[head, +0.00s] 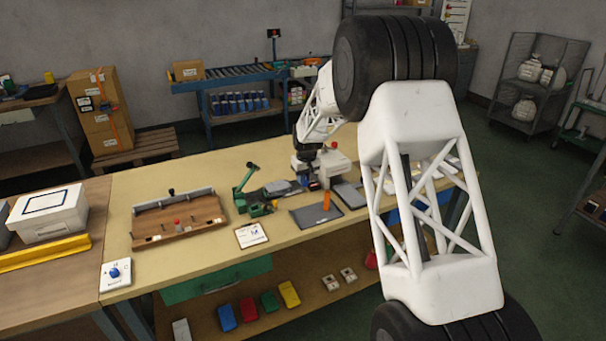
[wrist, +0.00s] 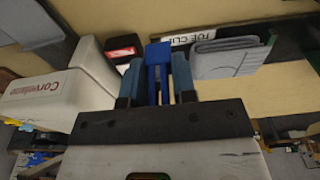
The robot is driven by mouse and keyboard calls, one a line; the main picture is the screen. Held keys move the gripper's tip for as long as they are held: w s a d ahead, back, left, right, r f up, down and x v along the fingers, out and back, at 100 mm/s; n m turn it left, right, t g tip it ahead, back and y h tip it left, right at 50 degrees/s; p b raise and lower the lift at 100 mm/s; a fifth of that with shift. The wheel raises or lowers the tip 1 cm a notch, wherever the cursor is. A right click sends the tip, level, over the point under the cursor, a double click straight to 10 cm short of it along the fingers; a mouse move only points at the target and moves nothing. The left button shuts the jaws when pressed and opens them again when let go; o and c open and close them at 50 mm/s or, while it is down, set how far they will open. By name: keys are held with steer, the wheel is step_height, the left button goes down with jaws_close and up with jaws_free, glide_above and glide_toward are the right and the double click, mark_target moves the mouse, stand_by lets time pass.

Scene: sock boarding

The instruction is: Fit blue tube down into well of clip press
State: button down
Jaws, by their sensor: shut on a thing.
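My gripper (wrist: 157,85) is shut on the blue tube (wrist: 157,60), which stands between its two blue-grey fingers in the wrist view. In the head view my gripper (head: 307,178) hangs low over the back middle of the bench, and the tube in it is too small to make out clearly. A white machine (head: 335,167) stands right beside it; its lettered housing (wrist: 68,98) fills the left of the wrist view. A label ending in "CLIP" (wrist: 212,33) shows beyond the fingers. I cannot tell for certain which part is the clip press, and no well is visible.
A green lever device (head: 246,193) stands left of my gripper. An orange tube (head: 326,201) stands on a dark mat (head: 309,217) in front. A folded grey sock (wrist: 232,54) lies close right of the fingers in the wrist view.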

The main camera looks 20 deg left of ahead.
steer(key=shift+s+d+r, duration=0.1)
steer(key=shift+s+d, duration=0.2)
steer(key=shift+s, duration=0.2)
steer(key=shift+s+d, duration=0.25)
steer(key=shift+s, duration=0.25)
